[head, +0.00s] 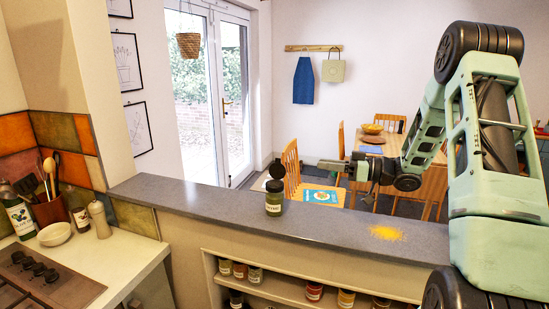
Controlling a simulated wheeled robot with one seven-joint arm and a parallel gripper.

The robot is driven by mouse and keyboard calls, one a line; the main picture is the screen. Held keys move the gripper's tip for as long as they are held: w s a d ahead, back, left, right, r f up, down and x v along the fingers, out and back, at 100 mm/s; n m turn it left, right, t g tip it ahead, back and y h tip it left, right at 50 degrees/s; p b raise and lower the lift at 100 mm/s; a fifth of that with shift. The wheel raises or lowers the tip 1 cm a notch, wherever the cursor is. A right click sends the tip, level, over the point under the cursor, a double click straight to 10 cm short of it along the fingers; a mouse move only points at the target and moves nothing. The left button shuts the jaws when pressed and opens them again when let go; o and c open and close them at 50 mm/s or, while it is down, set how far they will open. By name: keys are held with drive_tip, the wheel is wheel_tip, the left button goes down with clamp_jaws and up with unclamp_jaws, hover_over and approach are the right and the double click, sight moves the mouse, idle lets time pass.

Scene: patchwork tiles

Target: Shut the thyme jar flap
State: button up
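The dark flap (277,169) stands raised above the cap, so the jar is open. My gripper (322,164) points left from the arm, at about the height of the flap and to its right. A gap shows between gripper and flap. The fingers are small and seen edge-on, so whether they are apart is unclear.
Yellow powder (386,233) lies on the ledge to the right. Several spice jars (240,271) stand on the shelf below. Left are a counter with a white bowl (54,234), a pepper mill (99,219) and bottles. Wooden chairs (292,165) and a table stand beyond the ledge.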

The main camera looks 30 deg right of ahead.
sight(278, 159)
drive_tip(key=p+x, duration=0.5)
drive_tip(key=x, duration=0.9)
drive_tip(key=shift+r, duration=0.1)
drive_tip(key=shift+w+a+p, duration=0.2)
drive_tip(key=shift+w+p, duration=0.05)
drive_tip(key=shift+p, duration=0.05)
clamp_jaws()
